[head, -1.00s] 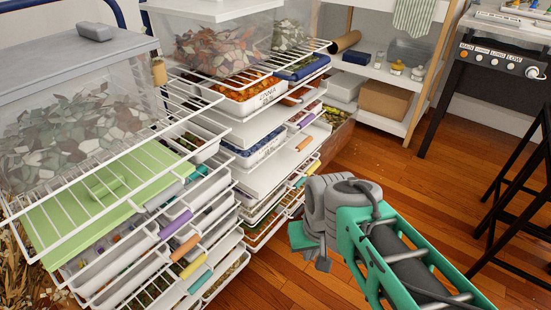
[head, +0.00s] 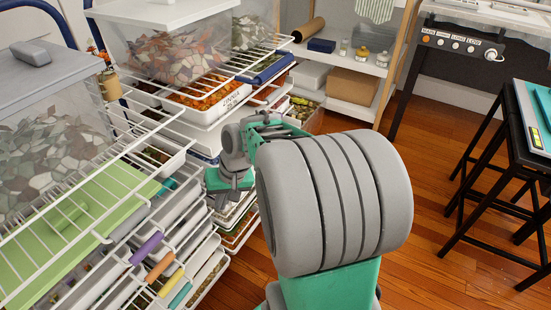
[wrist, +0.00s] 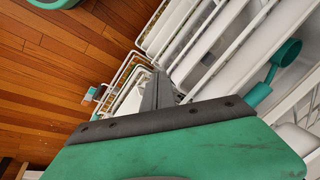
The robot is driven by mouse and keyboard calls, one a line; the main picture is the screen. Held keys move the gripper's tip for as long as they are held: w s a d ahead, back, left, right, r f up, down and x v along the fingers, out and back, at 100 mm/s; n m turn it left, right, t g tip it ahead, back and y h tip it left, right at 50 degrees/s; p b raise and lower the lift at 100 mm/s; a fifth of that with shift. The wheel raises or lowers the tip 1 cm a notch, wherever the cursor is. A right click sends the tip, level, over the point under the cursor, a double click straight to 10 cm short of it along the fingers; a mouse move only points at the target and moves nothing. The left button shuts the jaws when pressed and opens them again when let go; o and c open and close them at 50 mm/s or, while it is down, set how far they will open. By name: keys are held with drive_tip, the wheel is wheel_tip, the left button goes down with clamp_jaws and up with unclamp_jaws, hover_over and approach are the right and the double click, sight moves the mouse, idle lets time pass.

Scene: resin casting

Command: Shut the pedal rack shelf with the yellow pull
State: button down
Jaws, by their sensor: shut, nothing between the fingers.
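The yellow pull (head: 171,282) is on the front of a lower wire shelf (head: 196,262) in the left rack. It lies between an orange pull (head: 160,266) above and a teal pull (head: 180,295) below. How far its shelf stands out is hard to tell. My gripper (head: 222,207) is just right of the rack fronts, above and to the right of the yellow pull and apart from it. In the wrist view my gripper (wrist: 157,92) has its fingers together and empty, with white shelf edges beyond. The yellow pull cannot be made out there.
A second rack with an orange-filled tray (head: 210,92) stands behind. A black stool (head: 490,170) is at right. The wooden floor (head: 430,190) between is open.

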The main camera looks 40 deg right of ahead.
drive_tip(key=w+d+f+m+t+y+p, duration=0.1)
drive_tip(key=w+d+m+t+y+p, duration=0.25)
drive_tip(key=d, duration=1.15)
drive_tip(key=s+d+f+m+t+h+p, duration=0.1)
drive_tip(key=s+d+m+t, duration=0.15)
drive_tip(key=d, duration=0.45)
drive_tip(key=s+d+m+t+h+p, duration=0.1)
drive_tip(key=s+d+m+t, duration=0.1)
drive_tip(key=d+m, duration=0.35)
drive_tip(key=w+a+f+n+b, duration=0.1)
drive_tip(key=w+f+b, duration=0.2)
drive_tip(key=w+f, duration=0.2)
drive_tip(key=w, duration=0.3)
drive_tip(key=shift+w+a+b, duration=0.25)
drive_tip(key=shift+a+b, duration=0.05)
drive_tip(key=shift+b, duration=0.05)
drive_tip(key=shift+f, duration=0.1)
